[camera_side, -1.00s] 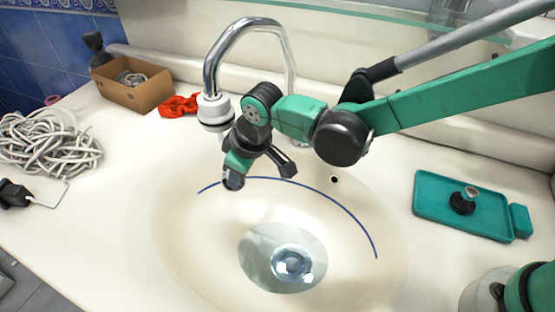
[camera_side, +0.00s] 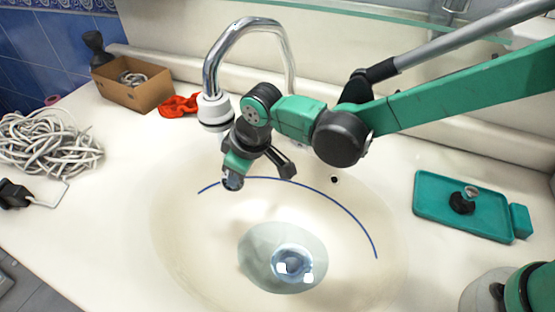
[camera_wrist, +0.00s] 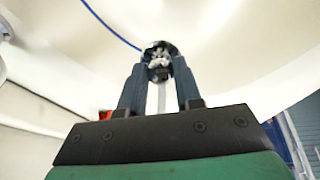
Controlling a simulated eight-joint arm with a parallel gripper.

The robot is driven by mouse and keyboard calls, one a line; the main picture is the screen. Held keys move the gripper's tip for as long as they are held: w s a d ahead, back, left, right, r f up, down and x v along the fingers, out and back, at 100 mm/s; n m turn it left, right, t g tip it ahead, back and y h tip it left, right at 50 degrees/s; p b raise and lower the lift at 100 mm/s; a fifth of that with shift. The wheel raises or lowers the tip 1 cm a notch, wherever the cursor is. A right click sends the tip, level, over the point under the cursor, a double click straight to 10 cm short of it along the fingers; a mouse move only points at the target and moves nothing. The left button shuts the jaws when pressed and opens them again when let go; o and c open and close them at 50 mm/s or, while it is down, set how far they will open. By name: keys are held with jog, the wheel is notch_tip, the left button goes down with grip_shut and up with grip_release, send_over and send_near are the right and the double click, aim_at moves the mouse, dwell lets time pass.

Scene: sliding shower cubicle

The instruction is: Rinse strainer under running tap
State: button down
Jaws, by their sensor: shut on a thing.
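My gripper (camera_side: 233,180) hangs over the left part of the cream basin (camera_side: 190,240), below and slightly right of the tap spout's white end (camera_side: 214,108). It is shut on the small strainer (camera_side: 232,183), which looks like a small shiny round piece. In the wrist view the strainer (camera_wrist: 157,54) sits between the tips of my two dark fingers, a round dark rim with whitish lumps inside. A pale strip shows between the fingers; I cannot tell if it is water. A pool of clear water (camera_side: 258,262) lies around the drain (camera_side: 293,264).
A teal tray (camera_side: 440,205) with a black knob-like piece (camera_side: 461,203) lies on the right counter. A cardboard box (camera_side: 131,88), red cloth (camera_side: 178,106) and coiled white cable (camera_side: 45,142) lie left. A blue curved line (camera_side: 335,205) marks the basin. The chrome tap stands close behind my gripper.

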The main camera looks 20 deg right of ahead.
jog(key=shift+d, duration=0.1)
jog(key=s+d, duration=0.4)
jog(key=s, duration=0.2)
jog(key=shift+s+d, duration=0.2)
jog(key=shift+d, duration=0.05)
dwell(0.5)
dwell(1.1)
jog(key=s+d+r, duration=0.3)
jog(key=s+r, duration=0.1)
dwell(0.5)
notch_tip(320, 180, up, 2)
jog(key=g+h, duration=0.3)
jog(key=g, duration=0.1)
jog(key=shift+g, duration=0.3)
